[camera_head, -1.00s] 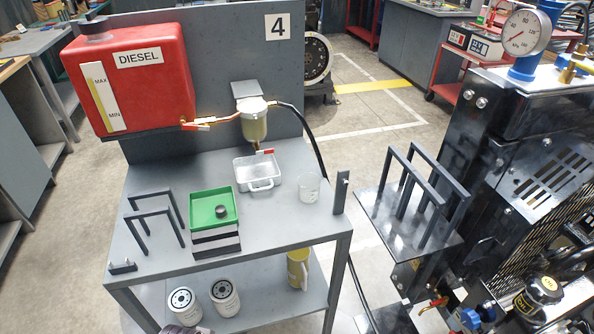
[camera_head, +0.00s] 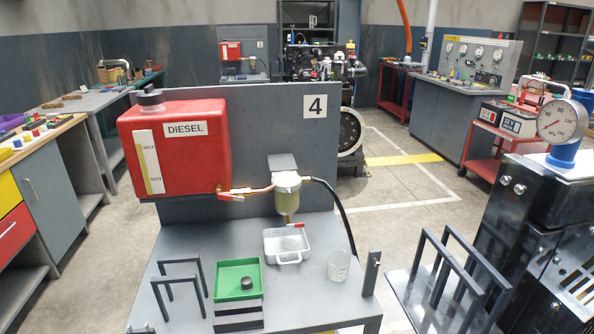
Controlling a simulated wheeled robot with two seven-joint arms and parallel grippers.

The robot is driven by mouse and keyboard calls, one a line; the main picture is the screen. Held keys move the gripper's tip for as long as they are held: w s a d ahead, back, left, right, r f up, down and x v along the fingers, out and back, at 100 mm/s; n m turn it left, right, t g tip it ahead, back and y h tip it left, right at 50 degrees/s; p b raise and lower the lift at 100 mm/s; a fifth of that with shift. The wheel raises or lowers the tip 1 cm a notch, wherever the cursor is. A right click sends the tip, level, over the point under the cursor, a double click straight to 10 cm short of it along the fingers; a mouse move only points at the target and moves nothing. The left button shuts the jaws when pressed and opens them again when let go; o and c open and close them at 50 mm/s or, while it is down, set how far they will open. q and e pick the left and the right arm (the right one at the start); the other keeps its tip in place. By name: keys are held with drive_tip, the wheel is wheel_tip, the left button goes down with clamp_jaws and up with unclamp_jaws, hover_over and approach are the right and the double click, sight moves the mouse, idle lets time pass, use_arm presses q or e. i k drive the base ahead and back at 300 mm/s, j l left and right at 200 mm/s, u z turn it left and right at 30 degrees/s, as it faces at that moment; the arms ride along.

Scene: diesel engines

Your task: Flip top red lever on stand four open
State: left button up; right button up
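Stand four (camera_head: 234,243) is a grey bench with a back panel marked 4 (camera_head: 314,106). A red diesel tank (camera_head: 172,147) is mounted at the panel's left. The top red lever (camera_head: 230,196) sits on the copper pipe (camera_head: 256,190) between tank and filter, and appears to lie along the pipe. The fuel filter (camera_head: 288,196) hangs on the panel. A second, smaller red lever (camera_head: 296,225) is below the filter, above a metal tray (camera_head: 287,245).
A green tray (camera_head: 225,285) holding a dark cap, a clear beaker (camera_head: 339,266) and black brackets (camera_head: 178,283) stand on the bench top. Open floor lies behind the bench's right side.

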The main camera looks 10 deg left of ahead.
sight(221, 196)
drive_tip(key=i+j+z, duration=0.15)
drive_tip(key=j, duration=0.25)
drive_tip(key=j+z, duration=0.15)
drive_tip(key=j, duration=0.25)
drive_tip(key=i+j+z, duration=0.15)
drive_tip(key=j, duration=0.25)
